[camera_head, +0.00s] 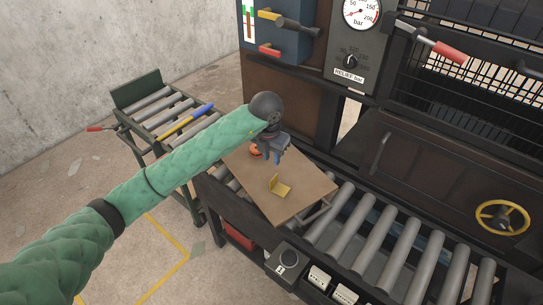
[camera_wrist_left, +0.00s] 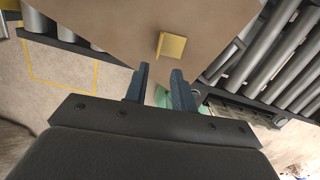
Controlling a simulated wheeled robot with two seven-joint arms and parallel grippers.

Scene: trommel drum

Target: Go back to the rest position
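My left gripper (camera_head: 273,158) hangs over the far part of a brown board (camera_head: 297,205) on the roller conveyor. In the left wrist view its two blue fingertips (camera_wrist_left: 160,69) stand apart with nothing between them. A small yellow angle bracket (camera_head: 279,187) sits on the board, apart from the fingers; it also shows in the left wrist view (camera_wrist_left: 172,46). A small orange thing (camera_head: 256,150) is partly hidden beside the gripper. My left arm reaches in from the left, stretched out over the floor. My right gripper is in neither view.
A roller conveyor (camera_head: 380,240) runs right from the board, with a control box (camera_head: 288,262) at its front. A machine with a gauge (camera_head: 361,12), levers and a yellow handwheel (camera_head: 503,217) stands behind. A roller cart (camera_head: 150,108) stands at left. Floor at lower left is open.

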